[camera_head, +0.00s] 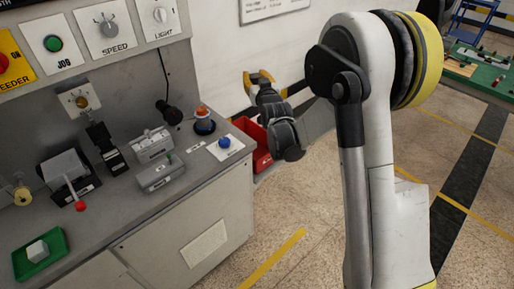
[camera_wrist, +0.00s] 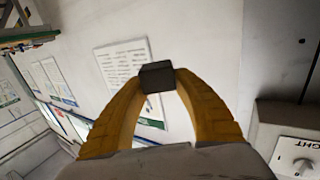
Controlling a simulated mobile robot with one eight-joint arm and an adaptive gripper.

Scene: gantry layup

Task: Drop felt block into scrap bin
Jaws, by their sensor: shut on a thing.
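My gripper (camera_head: 257,79) is raised above the far right end of the bench, with its yellow fingers pointing up and away. In the wrist view, my gripper (camera_wrist: 156,82) is shut on a small dark grey block, the felt block (camera_wrist: 156,75), held between the fingertips. The block is hard to make out in the head view. A red bin (camera_head: 262,159), which looks like the scrap bin, stands beyond the bench's right end, below my gripper. My gripper and arm hide part of it, and its inside is mostly hidden.
The grey bench (camera_head: 115,215) carries a blue button (camera_head: 224,142), an orange-topped device (camera_head: 203,118), grey boxes (camera_head: 155,143), and a green tray (camera_head: 20,262) with a whitish block (camera_head: 37,250). A control panel rises behind. The floor (camera_head: 300,200) at right is open.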

